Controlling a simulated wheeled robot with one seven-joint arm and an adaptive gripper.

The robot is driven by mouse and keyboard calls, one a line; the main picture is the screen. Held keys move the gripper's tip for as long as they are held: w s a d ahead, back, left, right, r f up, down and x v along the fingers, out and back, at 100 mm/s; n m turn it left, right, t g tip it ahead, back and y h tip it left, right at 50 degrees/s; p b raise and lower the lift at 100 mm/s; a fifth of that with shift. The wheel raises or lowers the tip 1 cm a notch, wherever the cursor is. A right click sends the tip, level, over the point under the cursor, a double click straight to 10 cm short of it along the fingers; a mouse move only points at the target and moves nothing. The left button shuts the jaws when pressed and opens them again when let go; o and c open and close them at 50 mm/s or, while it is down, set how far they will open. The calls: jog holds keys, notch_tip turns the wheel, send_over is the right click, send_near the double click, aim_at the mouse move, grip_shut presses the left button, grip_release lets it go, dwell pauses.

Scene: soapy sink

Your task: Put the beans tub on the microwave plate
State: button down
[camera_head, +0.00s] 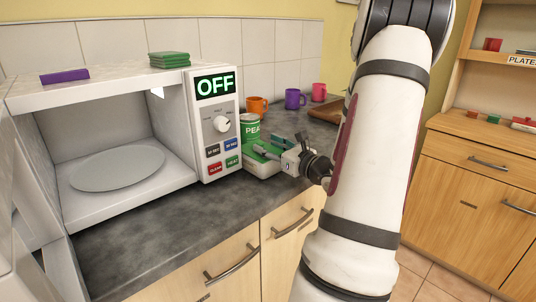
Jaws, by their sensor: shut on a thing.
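The microwave plate (118,168) is a flat grey disc lying on the floor of the open microwave (125,213) at the left. A white tub with green inside (262,170), which I take as the beans tub, is just right of the microwave's control panel, at the counter. My gripper (268,152) comes in from the right and is shut on the tub's rim. Whether the tub touches the counter cannot be told. My gripper and arm partly cover its right side.
A green can marked PEA (250,132) stands behind the tub. Orange (257,106), purple (294,99) and pink (319,92) mugs stand farther back. The microwave's panel (215,125) reads OFF. The counter (170,245) before the microwave is clear.

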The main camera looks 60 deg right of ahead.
notch_tip(320, 180, up, 10)
jog(key=p, duration=0.2)
jog(key=shift+s, duration=0.15)
